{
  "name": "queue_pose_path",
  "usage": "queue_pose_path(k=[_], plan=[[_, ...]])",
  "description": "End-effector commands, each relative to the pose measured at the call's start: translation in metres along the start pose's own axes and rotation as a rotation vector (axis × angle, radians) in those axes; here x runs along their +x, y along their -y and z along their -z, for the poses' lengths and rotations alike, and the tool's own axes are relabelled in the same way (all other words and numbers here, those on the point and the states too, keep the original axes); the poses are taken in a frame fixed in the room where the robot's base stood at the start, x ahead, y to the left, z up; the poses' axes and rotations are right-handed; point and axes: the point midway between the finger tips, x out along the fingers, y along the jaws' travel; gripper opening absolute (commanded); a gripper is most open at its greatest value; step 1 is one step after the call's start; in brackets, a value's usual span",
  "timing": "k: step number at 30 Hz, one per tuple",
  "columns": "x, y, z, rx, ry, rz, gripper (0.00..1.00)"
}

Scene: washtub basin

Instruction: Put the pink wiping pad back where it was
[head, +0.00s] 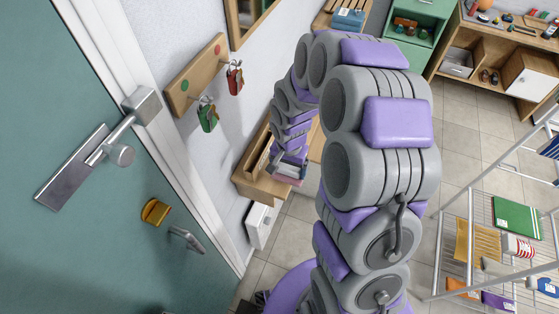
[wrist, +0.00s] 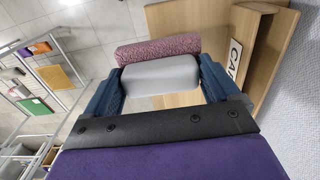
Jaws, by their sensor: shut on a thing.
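The pink wiping pad (wrist: 158,49) has a speckled pink face and a pale grey block behind it. In the wrist view my gripper (wrist: 160,76) has its two blue fingers on either side of the grey block and is shut on it. In the head view the pad (head: 289,181) shows only as a small pink and pale patch under my gripper (head: 290,168), mostly hidden by it. The pad is in front of a wooden wall shelf (head: 252,186). In the wrist view the shelf (wrist: 188,22) lies beyond and right of the pad. I cannot tell whether they touch.
The shelf has a partition and a white label (wrist: 235,58), partly cut off by my finger. A teal door (head: 90,220) with a handle and a key rack (head: 195,75) are at left. A wire drying rack (head: 490,235) stands at right. Tiled floor (head: 465,120) is open between.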

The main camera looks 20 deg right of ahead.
Motion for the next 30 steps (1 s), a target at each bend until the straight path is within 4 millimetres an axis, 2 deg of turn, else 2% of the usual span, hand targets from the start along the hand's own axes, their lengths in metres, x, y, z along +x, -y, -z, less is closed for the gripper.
queue_pose_path(k=[3,9,14,18,24,29,30], plan=[[0.003,0.014,0.018,0.002,0.005,0.009,0.65],[0.006,0.033,0.039,0.006,0.012,0.014,0.65],[0.007,0.045,0.04,0.005,0.01,0.008,0.65],[0.018,0.052,0.033,0.003,0.006,-0.003,0.65],[0.042,0.051,0.033,0.003,0.005,0.002,0.65],[0.042,0.046,0.038,0.004,0.008,0.009,0.65],[0.042,0.045,0.039,0.004,0.009,0.009,0.9]])
